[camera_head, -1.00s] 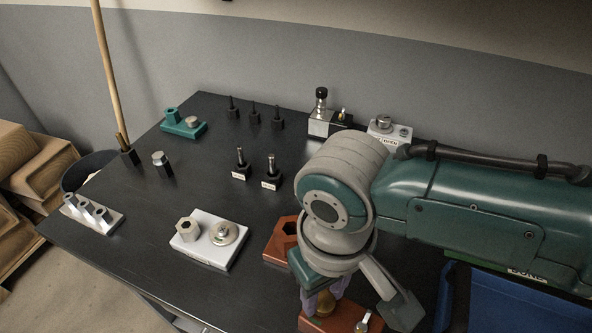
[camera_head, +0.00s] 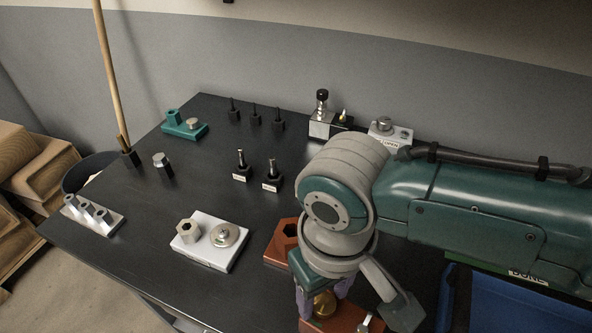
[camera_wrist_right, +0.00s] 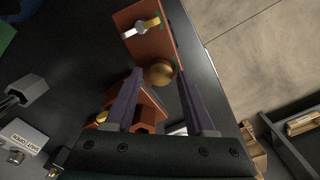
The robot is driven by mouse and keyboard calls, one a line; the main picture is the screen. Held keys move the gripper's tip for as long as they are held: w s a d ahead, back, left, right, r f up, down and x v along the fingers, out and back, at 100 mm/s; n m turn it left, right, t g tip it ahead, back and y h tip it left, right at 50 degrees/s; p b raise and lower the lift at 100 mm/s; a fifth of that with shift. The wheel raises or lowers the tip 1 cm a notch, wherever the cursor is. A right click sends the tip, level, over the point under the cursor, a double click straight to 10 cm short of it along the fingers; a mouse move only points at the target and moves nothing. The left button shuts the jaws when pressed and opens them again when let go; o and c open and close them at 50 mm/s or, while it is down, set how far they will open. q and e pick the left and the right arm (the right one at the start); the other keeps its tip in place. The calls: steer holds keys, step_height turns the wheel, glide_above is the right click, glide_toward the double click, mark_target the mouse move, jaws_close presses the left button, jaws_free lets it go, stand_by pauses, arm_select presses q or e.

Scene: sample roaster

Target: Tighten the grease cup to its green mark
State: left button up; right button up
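The brass grease cup (camera_head: 323,304) stands on a red-brown block (camera_head: 345,322) at the front edge of the table. It also shows in the right wrist view as a round golden knob (camera_wrist_right: 160,74) on the lower end of that block. My right gripper (camera_head: 325,296) points down over the cup. Its two purple fingers stand apart on either side of the cup, with a visible gap in the wrist view. A small speck of green shows beside the cup, but the mark cannot be read clearly. My left gripper is not in view.
The same block carries a small silver and yellow fitting (camera_wrist_right: 140,27). Another red-brown block with a hexagonal hole (camera_head: 284,240) is just behind, left of my wrist. A white block (camera_head: 207,252) stands further left. A blue bin (camera_head: 515,305) is at the right.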

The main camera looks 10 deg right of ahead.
mark_target(323, 300)
steer(key=shift+o, duration=0.9)
step_height(323, 300, up, 10)
steer(key=p, duration=0.2)
